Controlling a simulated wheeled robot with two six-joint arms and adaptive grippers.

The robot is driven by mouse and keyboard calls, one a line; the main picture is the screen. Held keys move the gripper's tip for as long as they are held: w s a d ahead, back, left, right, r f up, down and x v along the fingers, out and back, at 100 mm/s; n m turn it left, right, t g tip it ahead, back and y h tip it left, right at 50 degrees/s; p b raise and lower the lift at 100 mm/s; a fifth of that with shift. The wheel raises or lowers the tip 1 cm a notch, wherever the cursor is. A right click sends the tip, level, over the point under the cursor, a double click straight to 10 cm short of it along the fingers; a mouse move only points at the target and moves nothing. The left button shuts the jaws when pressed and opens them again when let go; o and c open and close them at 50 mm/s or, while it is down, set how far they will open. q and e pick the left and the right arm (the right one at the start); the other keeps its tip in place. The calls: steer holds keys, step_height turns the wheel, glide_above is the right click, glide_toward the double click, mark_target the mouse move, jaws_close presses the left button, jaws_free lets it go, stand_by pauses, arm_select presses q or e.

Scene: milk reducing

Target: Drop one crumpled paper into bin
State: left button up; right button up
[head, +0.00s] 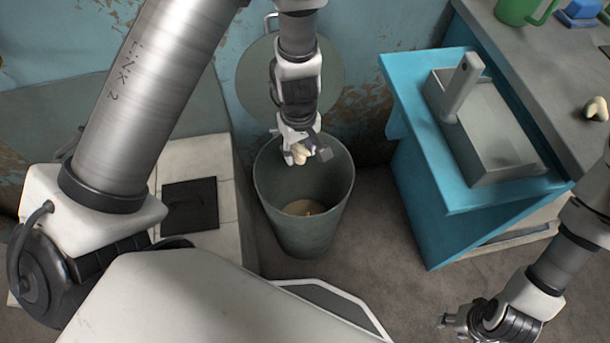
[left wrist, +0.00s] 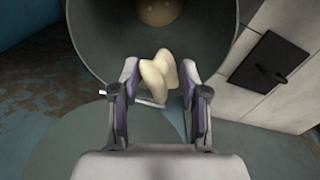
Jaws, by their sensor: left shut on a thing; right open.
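The bin (head: 300,230) is a tall grey-green open container standing on the floor in the head view. Its round opening also shows in the left wrist view (left wrist: 90,40). My left gripper (head: 306,152) is over the bin's mouth, shut on a pale cream crumpled paper (head: 300,155). In the left wrist view the crumpled paper (left wrist: 157,75) sits between the two fingers (left wrist: 160,98), with the bin's inside beyond it. Something pale lies on the bin's bottom (head: 302,208). My right gripper (head: 452,320) is low at the right, open and empty, away from the bin.
A round grey-green lid (head: 268,75) leans behind the bin against the worn blue wall. A blue cabinet (head: 425,160) with a grey metal box (head: 500,135) stands right of the bin. A small pale object (head: 596,108) lies on the grey counter. White tiled boxing (head: 195,160) is left of the bin.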

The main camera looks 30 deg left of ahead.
arm_select(q)
steer(key=shift+s+a+f+n+b, duration=0.1)
steer(key=shift+s+f+n+b, duration=0.1)
steer(key=shift+f, duration=0.35)
steer(key=shift+s+f+n+b, duration=0.1)
steer(key=shift+f+n+b, duration=0.1)
steer(key=shift+f, duration=0.6)
step_height(320, 180, down, 5)
steer(key=b, duration=0.5)
arm_select(e)
step_height(320, 180, down, 7)
steer(key=shift+f, duration=0.15)
arm_select(q)
steer(key=o, duration=0.8)
steer(key=shift+c, duration=0.2)
steer(key=shift+r, duration=0.1)
step_height(320, 180, up, 12)
steer(key=shift+f, duration=0.1)
